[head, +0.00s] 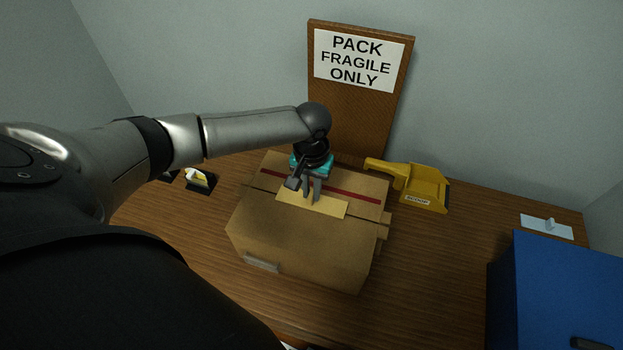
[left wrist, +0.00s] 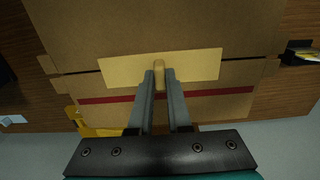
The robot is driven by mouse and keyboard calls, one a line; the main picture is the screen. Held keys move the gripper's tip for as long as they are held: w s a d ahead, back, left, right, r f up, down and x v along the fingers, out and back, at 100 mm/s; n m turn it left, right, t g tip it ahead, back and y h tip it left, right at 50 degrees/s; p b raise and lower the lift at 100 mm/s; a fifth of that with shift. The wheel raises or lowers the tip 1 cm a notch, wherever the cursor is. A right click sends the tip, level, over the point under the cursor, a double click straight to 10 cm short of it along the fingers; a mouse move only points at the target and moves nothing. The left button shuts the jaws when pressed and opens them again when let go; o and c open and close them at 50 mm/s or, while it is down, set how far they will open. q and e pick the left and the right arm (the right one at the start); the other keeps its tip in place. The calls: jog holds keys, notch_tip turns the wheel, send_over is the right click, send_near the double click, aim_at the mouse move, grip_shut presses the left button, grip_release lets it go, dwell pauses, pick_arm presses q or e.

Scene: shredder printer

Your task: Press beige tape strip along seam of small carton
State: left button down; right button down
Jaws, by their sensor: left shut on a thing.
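The small carton (head: 300,238) is a closed brown box on the wooden table, with a dark seam and a red stripe across its top. The beige tape strip (head: 330,207) lies flat over the middle of the seam, roughly in line with it; it also shows in the left wrist view (left wrist: 201,66). I cannot tell whether it touches the carton everywhere. My left gripper (head: 312,198) points down at the strip. In the left wrist view its fingers (left wrist: 160,75) are shut on a small tan tab standing at the strip's middle. My right gripper is out of view.
A brown board with a "PACK FRAGILE ONLY" sign (head: 360,60) stands behind. A blue box (head: 560,290) is at front right, a light plate (head: 547,226) behind it. A small black holder (head: 199,181) is at left.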

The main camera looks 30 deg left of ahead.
pick_arm(q)
jog(key=shift+f, duration=0.7)
dwell(0.9)
jog(key=c, duration=0.8)
grip_release()
jog(key=shift+r, duration=0.15)
notch_tip(320, 180, up, 15)
jog(key=shift+p, duration=0.75)
